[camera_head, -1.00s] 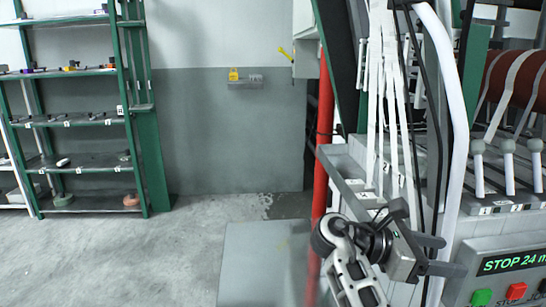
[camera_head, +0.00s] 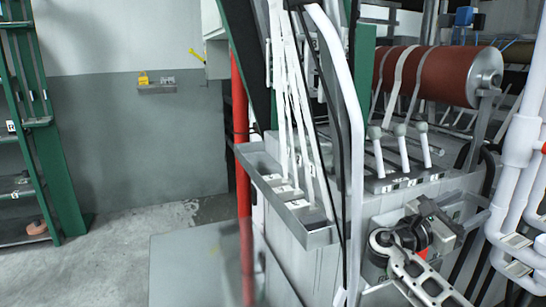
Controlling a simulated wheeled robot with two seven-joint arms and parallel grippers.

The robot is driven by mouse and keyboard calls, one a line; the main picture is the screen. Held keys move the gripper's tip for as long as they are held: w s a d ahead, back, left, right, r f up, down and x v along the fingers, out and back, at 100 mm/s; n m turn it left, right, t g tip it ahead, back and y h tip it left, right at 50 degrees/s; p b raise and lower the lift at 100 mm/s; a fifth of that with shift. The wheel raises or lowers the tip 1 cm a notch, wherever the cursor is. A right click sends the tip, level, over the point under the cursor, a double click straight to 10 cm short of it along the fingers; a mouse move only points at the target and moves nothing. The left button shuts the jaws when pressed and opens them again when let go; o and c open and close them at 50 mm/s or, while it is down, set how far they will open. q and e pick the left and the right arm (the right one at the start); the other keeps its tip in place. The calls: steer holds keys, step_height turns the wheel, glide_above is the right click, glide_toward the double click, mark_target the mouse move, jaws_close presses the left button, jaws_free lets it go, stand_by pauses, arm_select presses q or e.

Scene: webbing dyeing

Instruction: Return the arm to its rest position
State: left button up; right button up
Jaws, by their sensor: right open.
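My right arm reaches in from the lower right, with its black and grey right gripper (camera_head: 472,209) in front of the machine's control panel, below the levers. Its two fingers point right and stand apart, with nothing seen between them. The arm hides most of the panel's buttons and display. My left gripper is not in view.
The machine has three white levers (camera_head: 401,146), a red-brown roller (camera_head: 428,75) and a grey metal tray (camera_head: 290,200) under hanging white webbing strips. White pipes (camera_head: 520,150) stand at right, close to the gripper.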

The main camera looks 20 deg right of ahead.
step_height(320, 180, down, 13)
steer(key=w+a+n+t+y, duration=0.25)
steer(key=t+y, duration=0.25)
steer(key=t, duration=0.4)
steer(key=s+a+f+m+t+y, duration=0.1)
steer(key=s+a+f+y, duration=0.1)
steer(key=a+f+y, duration=0.4)
steer(key=s+a+f+t+y, duration=0.1)
steer(key=s+a+f+y, duration=0.25)
steer(key=f, duration=0.55)
steer(key=s+a+f+m+y, duration=0.35)
steer(key=s+a+y, duration=0.2)
steer(key=a, duration=0.25)
steer(key=s+a+f+m+y, duration=0.2)
steer(key=s+a+m+y, duration=0.3)
steer(key=a, duration=0.4)
steer(key=a+r+m+t, duration=0.1)
steer(key=a+m, duration=0.4)
steer(key=a, duration=0.3)
steer(key=shift+a+r+m, duration=0.3)
steer(key=shift+a+r, duration=0.05)
steer(key=shift+r, duration=0.05)
steer(key=shift+s, duration=0.1)
